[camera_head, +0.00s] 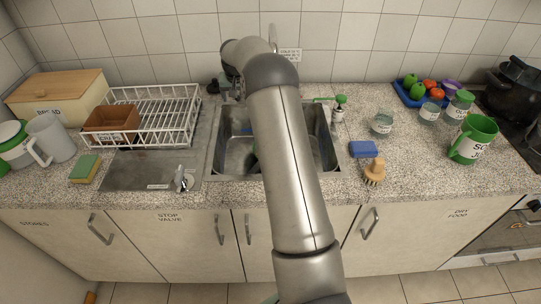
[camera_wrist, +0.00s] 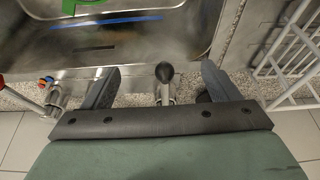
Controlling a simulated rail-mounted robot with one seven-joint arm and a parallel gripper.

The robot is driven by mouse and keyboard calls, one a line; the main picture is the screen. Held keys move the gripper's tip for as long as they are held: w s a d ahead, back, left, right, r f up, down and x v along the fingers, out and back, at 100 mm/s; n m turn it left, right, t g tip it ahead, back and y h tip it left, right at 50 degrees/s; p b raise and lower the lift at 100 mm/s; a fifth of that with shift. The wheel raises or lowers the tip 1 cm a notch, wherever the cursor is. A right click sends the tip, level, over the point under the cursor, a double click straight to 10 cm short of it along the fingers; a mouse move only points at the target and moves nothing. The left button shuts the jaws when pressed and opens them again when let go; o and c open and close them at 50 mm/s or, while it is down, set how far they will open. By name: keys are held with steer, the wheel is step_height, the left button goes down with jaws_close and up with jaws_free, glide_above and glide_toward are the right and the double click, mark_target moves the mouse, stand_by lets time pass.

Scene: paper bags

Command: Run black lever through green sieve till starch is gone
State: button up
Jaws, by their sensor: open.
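My gripper is open, with a gap between each finger and the lever. A green item (camera_wrist: 80,4), perhaps the sieve, is cut off at the top of the wrist view, in the sink. In the head view, only a small dark green bit (camera_head: 253,160) shows in the sink beside my arm. My arm covers the middle of the sink, and I cannot make out starch.
The steel sink (camera_head: 232,155) is set in the speckled counter. A white dish rack (camera_head: 170,113) stands left of it, also close on the right in the wrist view (camera_wrist: 290,52). A blue sponge (camera_head: 363,149) and wooden brush (camera_head: 374,172) lie right of the sink.

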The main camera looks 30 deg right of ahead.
steer(key=p+v, duration=0.1)
steer(key=v, duration=0.6)
steer(key=shift+p, duration=0.4)
steer(key=b+v, duration=0.2)
steer(key=v, duration=1.5)
steer(key=shift+a+r, duration=0.15)
steer(key=shift+r, duration=0.05)
steer(key=s+a+f+n+g+y, duration=0.1)
steer(key=s+a+f, duration=0.1)
steer(key=s+a, duration=0.45)
steer(key=s+a+f+n, duration=0.2)
steer(key=s+a, duration=0.2)
steer(key=s, duration=0.5)
steer(key=s+a+f+n, duration=0.1)
steer(key=s+f, duration=0.3)
steer(key=s, duration=0.4)
steer(key=s+a+f+g, duration=0.1)
steer(key=s+a+f, duration=0.2)
steer(key=s, duration=0.5)
steer(key=s+a+f+n+g, duration=0.1)
steer(key=s+a+f, duration=0.2)
steer(key=s, duration=0.6)
step_height(320, 180, down, 3)
steer(key=shift+r+n+y, duration=0.25)
steer(key=shift+n+y, duration=0.05)
steer(key=shift+y, duration=0.1)
